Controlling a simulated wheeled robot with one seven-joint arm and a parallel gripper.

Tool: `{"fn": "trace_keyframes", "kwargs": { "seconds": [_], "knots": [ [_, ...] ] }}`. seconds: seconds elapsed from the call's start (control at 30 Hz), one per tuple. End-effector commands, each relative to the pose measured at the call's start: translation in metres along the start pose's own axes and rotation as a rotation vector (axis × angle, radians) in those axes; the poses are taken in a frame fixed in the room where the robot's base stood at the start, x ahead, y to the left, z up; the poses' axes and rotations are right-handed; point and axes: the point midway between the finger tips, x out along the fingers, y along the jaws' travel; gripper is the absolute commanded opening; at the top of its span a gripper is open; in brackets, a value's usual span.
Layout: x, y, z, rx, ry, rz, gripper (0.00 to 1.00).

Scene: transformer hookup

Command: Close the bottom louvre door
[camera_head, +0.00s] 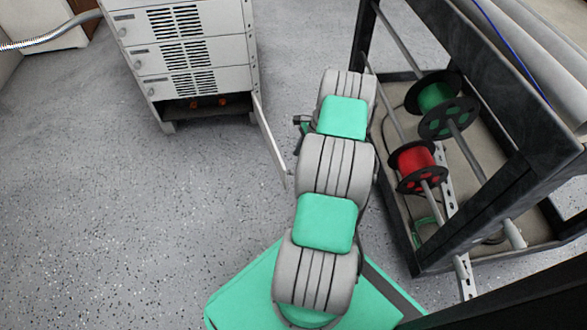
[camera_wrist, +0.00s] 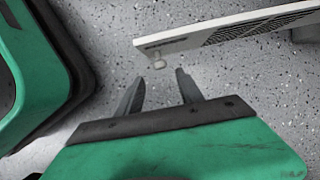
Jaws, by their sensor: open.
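The bottom louvre door (camera_head: 270,140) stands open, swung out from the lower right side of the grey cabinet, and shows nearly edge-on in the head view. In the wrist view the door (camera_wrist: 235,33) runs from the centre to the upper right, with its louvre slats toward the right. A small pale knob (camera_wrist: 160,63) sits near its left end. My gripper (camera_wrist: 159,77) is open and empty. Its fingertips lie on either side of the knob's line, just short of it in the picture; contact cannot be told. In the head view my arm largely hides the gripper.
The cabinet (camera_head: 195,55) has shut louvre doors above an open, dark bottom bay (camera_head: 205,103) with orange parts inside. A dark rack (camera_head: 440,262) with green and red cable spools stands close to the right of my arm. The floor at left is clear.

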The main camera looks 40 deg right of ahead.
Motion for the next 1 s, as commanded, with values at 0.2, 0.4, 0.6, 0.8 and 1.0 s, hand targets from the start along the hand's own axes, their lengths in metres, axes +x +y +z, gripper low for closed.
{"fn": "trace_keyframes", "kwargs": {
  "seconds": [0.2, 0.4, 0.6, 0.8, 1.0],
  "knots": [
    [0.041, 0.001, -0.001, -0.003, -0.001, 0.004, 0.44],
    [0.071, 0.0, 0.0, -0.004, 0.002, 0.002, 0.44],
    [0.073, 0.0, 0.001, -0.004, 0.002, 0.002, 0.44],
    [0.073, 0.0, 0.001, -0.004, 0.002, 0.002, 0.33],
    [0.073, 0.0, 0.001, -0.005, 0.002, 0.002, 0.17]
  ]
}}
